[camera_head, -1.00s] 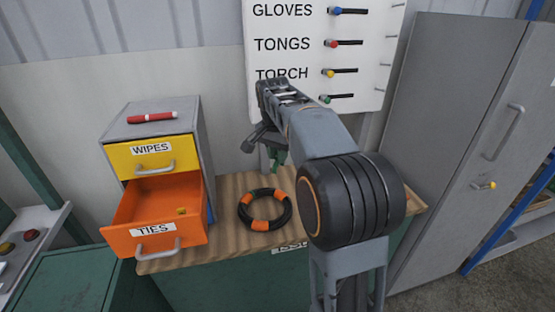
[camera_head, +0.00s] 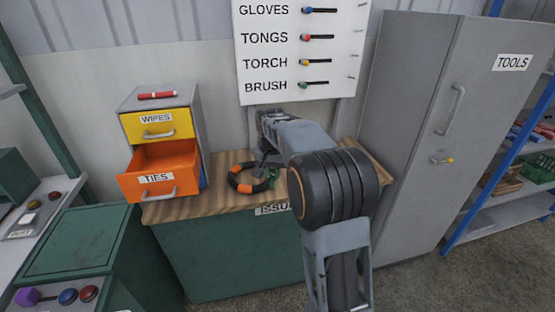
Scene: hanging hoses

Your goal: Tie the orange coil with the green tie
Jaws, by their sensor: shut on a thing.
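The coil (camera_head: 238,184), a black ring with orange bands, lies flat on the wooden bench top. My gripper (camera_head: 268,168) points down at the coil's right rear side and overlaps it in the view. It is shut on the green tie (camera_head: 271,174), of which only a small bit shows. My arm hides part of the fingers, and I cannot tell whether the tie touches the coil or goes around it.
The orange TIES drawer (camera_head: 157,178) stands open left of the coil, under the shut yellow WIPES drawer (camera_head: 158,122). A red marker (camera_head: 157,95) lies on top. A tool board (camera_head: 300,50) hangs behind. A grey TOOLS cabinet (camera_head: 430,120) stands right.

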